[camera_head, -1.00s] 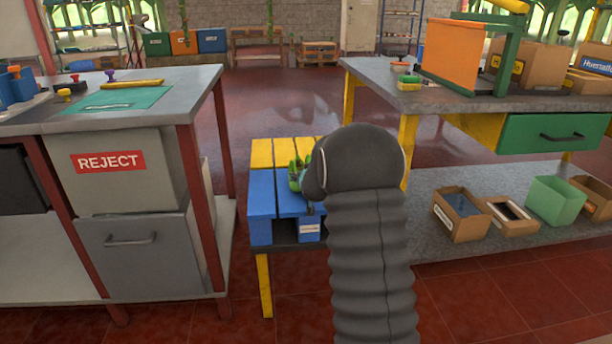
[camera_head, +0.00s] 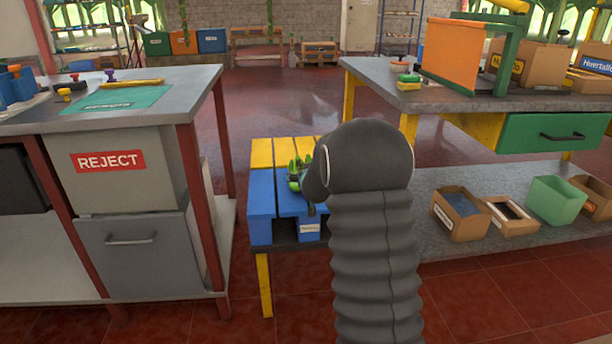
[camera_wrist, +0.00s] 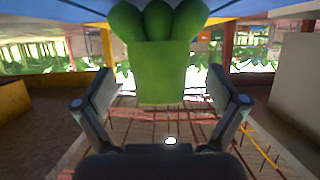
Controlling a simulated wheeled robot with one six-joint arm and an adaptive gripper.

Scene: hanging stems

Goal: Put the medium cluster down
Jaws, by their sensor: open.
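The green cluster (camera_head: 294,175) sits on the blue part of a low blue and yellow slatted stand (camera_head: 262,205), at its middle. It also shows large in the wrist view (camera_wrist: 160,65), with rounded lobes at the top and a blocky lower part. My gripper (camera_wrist: 160,76) is open, with one finger on each side of the cluster and a visible gap to both. In the head view my dark arm hides most of the gripper and the stand's right side. I cannot tell the cluster's size class.
A grey workbench with a REJECT bin (camera_head: 110,162) stands close at left. At right, a grey bench (camera_head: 440,98) carries an orange panel (camera_head: 452,55); its lower shelf holds cardboard boxes (camera_head: 460,214) and a green bin (camera_head: 556,200). Red floor lies open behind the stand.

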